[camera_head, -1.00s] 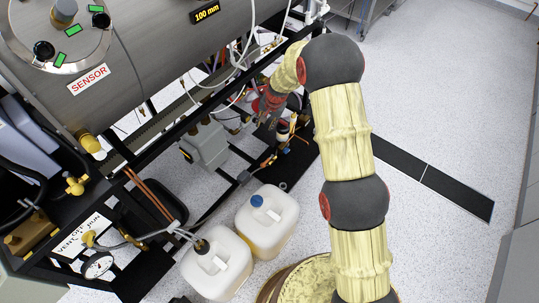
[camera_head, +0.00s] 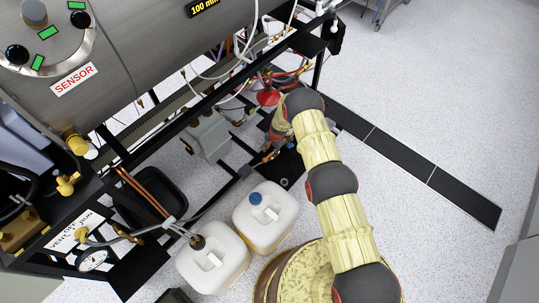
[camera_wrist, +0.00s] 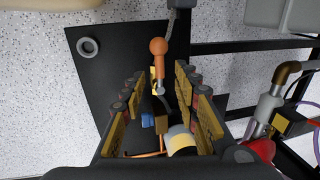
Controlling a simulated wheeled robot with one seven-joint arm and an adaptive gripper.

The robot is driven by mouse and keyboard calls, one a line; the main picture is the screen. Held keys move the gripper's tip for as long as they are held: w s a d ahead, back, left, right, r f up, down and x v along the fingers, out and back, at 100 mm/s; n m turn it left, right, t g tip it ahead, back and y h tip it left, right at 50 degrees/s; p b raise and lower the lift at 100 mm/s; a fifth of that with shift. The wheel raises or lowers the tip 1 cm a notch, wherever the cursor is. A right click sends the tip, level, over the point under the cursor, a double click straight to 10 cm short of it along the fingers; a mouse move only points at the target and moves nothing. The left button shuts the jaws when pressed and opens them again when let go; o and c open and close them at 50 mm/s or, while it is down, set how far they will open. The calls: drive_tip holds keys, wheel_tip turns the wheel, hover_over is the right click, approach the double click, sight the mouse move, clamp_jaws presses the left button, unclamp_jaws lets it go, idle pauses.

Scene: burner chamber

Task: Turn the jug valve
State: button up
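A small valve with an orange, round-ended handle (camera_wrist: 158,48) shows in the wrist view, above a black base plate; I take it to be the jug valve. My gripper (camera_wrist: 160,82) is open, with one finger on each side of the valve. The lower handle lies between the fingertips, and its round end reaches past them. I see a gap on both sides and cannot make out contact. In the head view my gripper (camera_head: 277,146) is low beside the rig frame, and my arm partly hides it. Two white jugs (camera_head: 265,218) (camera_head: 213,270) stand nearby on the floor.
Black frame bars (camera_wrist: 230,47) run close to the right of my gripper in the wrist view. A red funnel-like part (camera_head: 268,97) and hoses crowd the rig behind it. A large steel cylinder (camera_head: 140,45) hangs above.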

sight(269, 156)
drive_tip(key=f, duration=0.2)
drive_tip(key=f+b, duration=0.1)
drive_tip(key=f, duration=0.1)
drive_tip(key=f+b, duration=0.1)
drive_tip(key=f, duration=0.1)
drive_tip(key=shift+w+a+f, duration=0.1)
drive_tip(key=shift+w+a, duration=0.3)
drive_tip(key=shift+c, duration=1.2)
clamp_jaws()
